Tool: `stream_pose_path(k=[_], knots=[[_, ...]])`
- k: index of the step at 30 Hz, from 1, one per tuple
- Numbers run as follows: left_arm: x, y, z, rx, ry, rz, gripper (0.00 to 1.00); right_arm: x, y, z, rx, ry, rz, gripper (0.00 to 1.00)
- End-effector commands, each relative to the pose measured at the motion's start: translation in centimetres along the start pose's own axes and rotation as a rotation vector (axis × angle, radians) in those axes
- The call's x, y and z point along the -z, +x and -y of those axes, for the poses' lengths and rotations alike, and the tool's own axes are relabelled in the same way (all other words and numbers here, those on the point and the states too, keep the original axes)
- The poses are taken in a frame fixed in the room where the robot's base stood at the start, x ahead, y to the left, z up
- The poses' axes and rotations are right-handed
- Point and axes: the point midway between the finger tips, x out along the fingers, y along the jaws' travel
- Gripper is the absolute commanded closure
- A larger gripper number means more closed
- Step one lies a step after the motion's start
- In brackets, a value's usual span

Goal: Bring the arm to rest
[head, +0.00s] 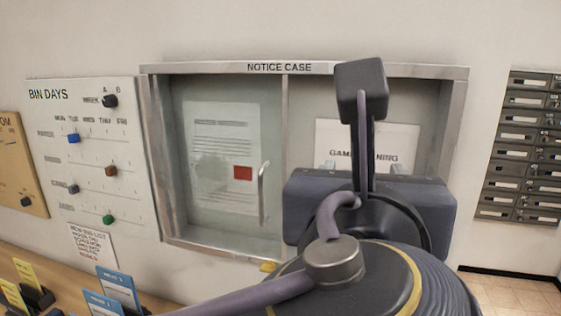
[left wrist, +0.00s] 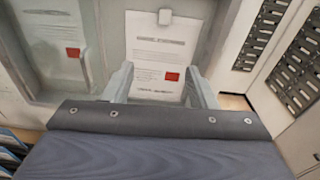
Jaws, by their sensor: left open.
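My left arm rises from the bottom of the head view in front of the notice case (head: 220,68). My left gripper (head: 364,166) is in front of the case's right half, its fingers pointing toward the wall. In the left wrist view the gripper (left wrist: 160,70) is open, with its two fingers apart and nothing between them. A white notice (left wrist: 157,45) with a red square hangs beyond the fingers. Its top line shows in the head view as a games notice (head: 367,133); my gripper hides its lower part. My right gripper is not in view.
The case's left half has a glass panel with a handle (head: 263,193) over another notice (head: 220,125). A bin days board (head: 90,150) is left of it, above a counter with blue cards (head: 118,288). Mailboxes (head: 520,150) are at the right.

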Motion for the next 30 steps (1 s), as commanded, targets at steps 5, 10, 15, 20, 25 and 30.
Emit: stream_pose_path(k=[5,10,15,20,25,30], knots=[[1.5,1.1,-2.2,-0.033,-0.085,-0.050,0.48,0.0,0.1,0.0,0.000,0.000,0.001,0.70],[3.4,2.1,-5.0,-0.077,-0.201,-0.112,0.48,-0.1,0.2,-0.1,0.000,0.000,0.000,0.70],[6.8,3.2,-9.3,-0.158,-0.392,-0.202,0.48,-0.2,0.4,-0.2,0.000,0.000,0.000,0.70],[11.5,3.5,-14.7,-0.288,-0.670,-0.305,0.48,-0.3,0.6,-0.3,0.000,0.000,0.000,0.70],[20.3,1.5,-22.7,-0.572,-1.213,-0.414,0.48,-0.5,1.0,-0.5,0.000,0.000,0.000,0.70],[30.5,-4.2,-28.1,-0.997,-1.980,-0.386,0.48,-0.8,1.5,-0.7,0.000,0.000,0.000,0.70]])
